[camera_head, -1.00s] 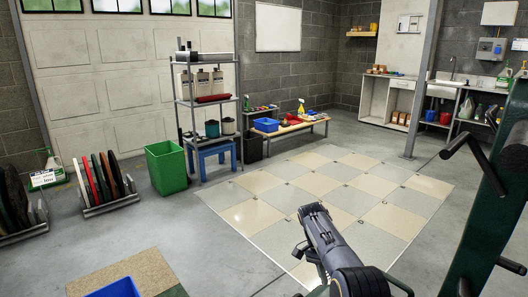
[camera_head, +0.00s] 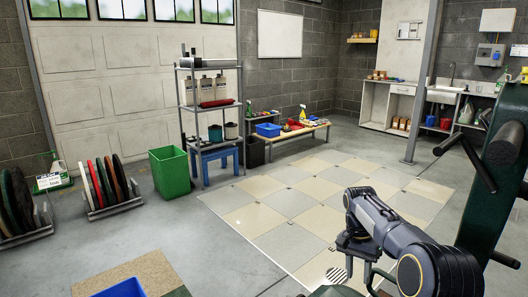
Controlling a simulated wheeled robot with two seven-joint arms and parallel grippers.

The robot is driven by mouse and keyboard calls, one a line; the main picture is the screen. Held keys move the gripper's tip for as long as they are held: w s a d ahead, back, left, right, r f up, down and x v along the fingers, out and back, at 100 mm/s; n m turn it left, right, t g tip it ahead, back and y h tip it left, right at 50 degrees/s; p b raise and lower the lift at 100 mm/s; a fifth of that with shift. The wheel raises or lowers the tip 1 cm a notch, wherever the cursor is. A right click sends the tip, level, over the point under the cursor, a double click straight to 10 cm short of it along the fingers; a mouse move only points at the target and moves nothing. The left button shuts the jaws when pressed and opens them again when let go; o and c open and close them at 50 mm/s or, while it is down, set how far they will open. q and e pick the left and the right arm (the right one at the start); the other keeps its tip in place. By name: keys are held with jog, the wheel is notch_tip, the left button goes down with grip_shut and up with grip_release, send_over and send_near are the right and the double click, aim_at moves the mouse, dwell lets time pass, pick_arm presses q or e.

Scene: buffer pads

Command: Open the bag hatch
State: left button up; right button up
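A dark green machine (camera_head: 490,205) with black bar handles stands close at the right edge, cut off by the frame. I cannot make out a bag hatch on it. My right arm comes in from the bottom right, left of the machine's body. My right gripper (camera_head: 354,246) seems to be the dark part below the bend of the arm, over the tiled floor. I see nothing clearly held. My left gripper is out of view.
A tiled floor patch (camera_head: 290,205) lies ahead, mostly clear. A green bin (camera_head: 170,173) and a grey shelf rack (camera_head: 208,110) stand beyond it. Racks of round pads (camera_head: 108,184) stand at left. A blue container (camera_head: 122,288) is at the bottom left. A sink counter (camera_head: 440,90) is at the back right.

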jog(key=s+d+r+n+t+y, duration=0.1)
jog(key=s+r+n+t+y, duration=0.1)
jog(key=s+r, duration=0.45)
jog(key=s+d+r+n+t+y, duration=0.15)
jog(key=s+r, duration=0.25)
jog(key=s, duration=0.6)
jog(key=s+a+f+n+t+y, duration=0.1)
jog(key=s+a+f+n+t, duration=0.2)
jog(key=s, duration=0.6)
jog(key=s+a+f+t, duration=0.15)
jog(key=s+a, duration=0.25)
jog(key=s, duration=0.5)
notch_tip(320, 180, up, 23)
jog(key=p, duration=2.3)
jog(key=shift+s+a+f, duration=0.2)
jog(key=shift+s+a, duration=0.05)
jog(key=shift+s, duration=0.05)
jog(key=shift+f, duration=0.1)
